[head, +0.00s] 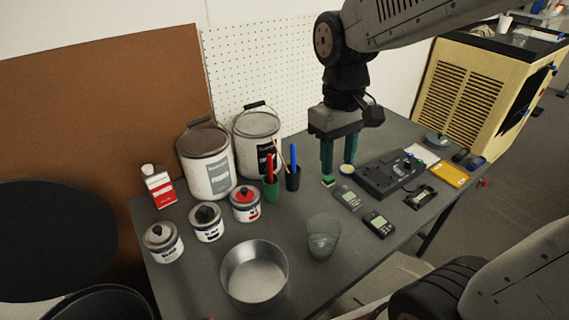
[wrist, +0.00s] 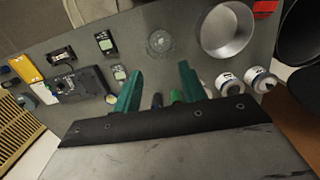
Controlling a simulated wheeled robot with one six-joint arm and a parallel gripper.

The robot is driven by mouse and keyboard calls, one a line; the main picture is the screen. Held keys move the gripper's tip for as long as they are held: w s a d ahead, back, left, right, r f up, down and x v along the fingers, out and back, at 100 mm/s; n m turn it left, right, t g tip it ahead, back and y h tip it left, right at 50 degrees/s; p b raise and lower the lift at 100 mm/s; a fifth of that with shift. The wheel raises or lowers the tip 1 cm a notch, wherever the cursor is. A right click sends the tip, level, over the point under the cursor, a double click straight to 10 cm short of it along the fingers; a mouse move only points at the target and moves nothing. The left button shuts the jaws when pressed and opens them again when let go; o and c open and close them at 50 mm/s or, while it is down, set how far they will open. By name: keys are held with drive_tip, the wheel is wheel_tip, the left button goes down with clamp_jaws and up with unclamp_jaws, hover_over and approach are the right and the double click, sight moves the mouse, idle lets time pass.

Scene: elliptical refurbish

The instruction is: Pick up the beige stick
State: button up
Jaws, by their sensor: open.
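A thin beige stick (head: 281,156) stands, slightly tilted, in a dark cup (head: 292,180) beside a blue marker (head: 293,156) in the head view. A green cup (head: 271,188) with a red marker (head: 269,167) stands just to its left. My gripper (head: 339,168) points down to the right of the cups, its green fingers apart and nothing seen between them. In the wrist view my open fingers (wrist: 160,76) show with the dark cup (wrist: 157,100) and green cup (wrist: 177,97) beyond, partly hidden by the gripper body. I cannot make out the stick there.
Two large paint buckets (head: 206,165) stand behind the cups. Several small paint cans (head: 208,224) and a metal bowl (head: 254,276) are at left and front. A grey sander-like object (head: 322,238), small meters (head: 378,224) and a black device (head: 385,180) lie right. Table (head: 290,228) is bare mid-front.

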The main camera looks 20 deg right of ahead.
drive_tip(key=w+a+f+n, duration=0.1)
drive_tip(key=w+f+n, duration=0.2)
drive_tip(key=w, duration=0.5)
drive_tip(key=w+a+f+n+t, duration=0.1)
drive_tip(key=w+f+n, duration=0.1)
drive_tip(key=w+n, duration=0.3)
drive_tip(key=w+a+f+n+t, duration=0.1)
drive_tip(key=w+n, duration=0.4)
drive_tip(key=w, duration=0.7)
drive_tip(key=shift+a+f, duration=0.25)
drive_tip(key=shift+f, duration=0.45)
drive_tip(key=shift+a+f, duration=0.2)
drive_tip(key=shift+f, duration=0.45)
drive_tip(key=shift+w+n, duration=0.15)
drive_tip(key=shift+n, duration=0.25)
drive_tip(key=shift+f, duration=0.1)
drive_tip(key=f, duration=0.7)
drive_tip(key=shift+w+f, duration=0.3)
clamp_jaws()
